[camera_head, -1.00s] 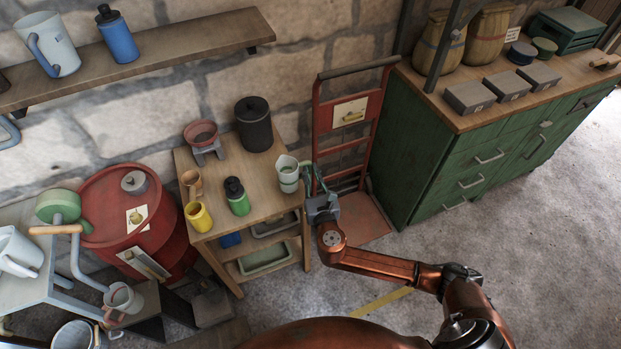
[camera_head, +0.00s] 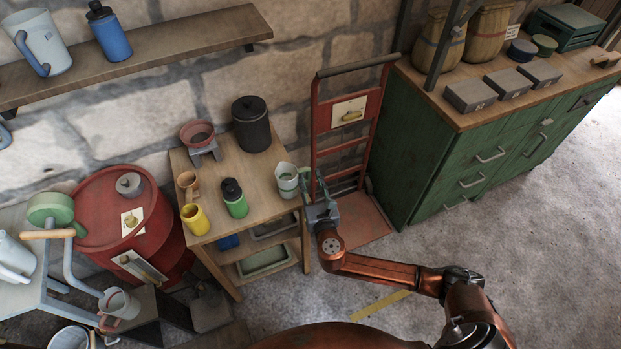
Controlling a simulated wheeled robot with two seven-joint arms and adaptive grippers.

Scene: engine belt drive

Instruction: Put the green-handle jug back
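The green-handle jug (camera_head: 287,182), a pale grey jug with a green handle, stands upright at the right edge of the small wooden table (camera_head: 240,172). Its handle faces right, toward my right gripper (camera_head: 319,188). My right gripper is just beyond the table's right edge, with its fingers close beside the handle. The fingers and handle overlap and are small, so I cannot tell whether they grip it. My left gripper is not in view.
On the table are a green bottle (camera_head: 235,198), a yellow cup (camera_head: 195,219), a wooden mug (camera_head: 188,185), a red bowl on a stand (camera_head: 198,134) and a black canister (camera_head: 251,124). A red hand truck (camera_head: 343,145) stands behind my gripper. A wall shelf (camera_head: 180,47) runs above.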

